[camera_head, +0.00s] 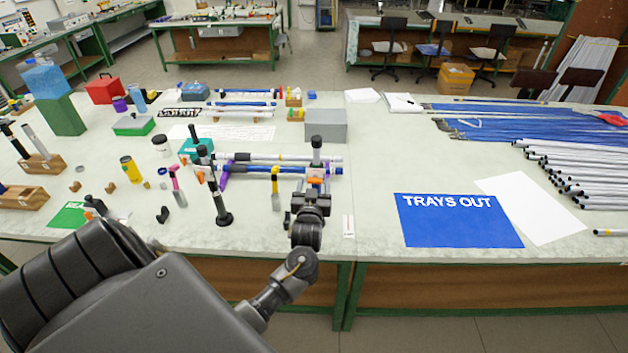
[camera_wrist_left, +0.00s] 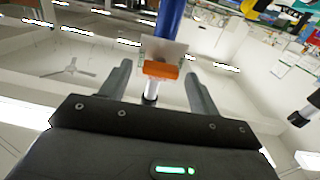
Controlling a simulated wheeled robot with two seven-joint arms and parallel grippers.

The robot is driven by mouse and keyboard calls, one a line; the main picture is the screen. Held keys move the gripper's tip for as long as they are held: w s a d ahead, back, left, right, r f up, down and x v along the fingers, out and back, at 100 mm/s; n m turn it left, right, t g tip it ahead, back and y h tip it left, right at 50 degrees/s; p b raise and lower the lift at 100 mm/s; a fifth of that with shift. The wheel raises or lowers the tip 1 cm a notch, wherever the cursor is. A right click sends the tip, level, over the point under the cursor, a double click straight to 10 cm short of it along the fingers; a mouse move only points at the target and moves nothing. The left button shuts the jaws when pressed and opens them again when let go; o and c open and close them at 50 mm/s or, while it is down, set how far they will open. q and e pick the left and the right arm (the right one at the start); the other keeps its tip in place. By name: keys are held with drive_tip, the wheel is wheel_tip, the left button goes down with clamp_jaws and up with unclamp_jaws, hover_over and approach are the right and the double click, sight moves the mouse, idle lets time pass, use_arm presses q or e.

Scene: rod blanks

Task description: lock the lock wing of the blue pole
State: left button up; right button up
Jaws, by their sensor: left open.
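The blue pole (camera_head: 255,169) lies crosswise in the rack at the middle of the table, beside a white pole. In the left wrist view the blue pole (camera_wrist_left: 170,20) comes down from the top, with the orange lock wing (camera_wrist_left: 160,69) at its end and a pale thinner section below. My left gripper (camera_head: 311,190) is at the right part of the rack, at an orange piece (camera_head: 315,181). In the wrist view my left gripper (camera_wrist_left: 160,88) is open, one finger each side of the wing, with gaps visible. Whether the wing is turned shut, I cannot tell.
A black upright post (camera_head: 219,200) on a round base and a yellow-handled tool (camera_head: 275,190) stand left of my gripper. A grey box (camera_head: 326,125) sits behind the rack. The blue "TRAYS OUT" mat (camera_head: 459,221) lies clear to the right.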

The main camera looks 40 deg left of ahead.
use_arm(q)
drive_tip(key=shift+w+a, duration=0.25)
drive_tip(key=shift+w, duration=0.1)
drive_tip(key=shift+c, duration=0.3)
drive_tip(key=c, duration=0.9)
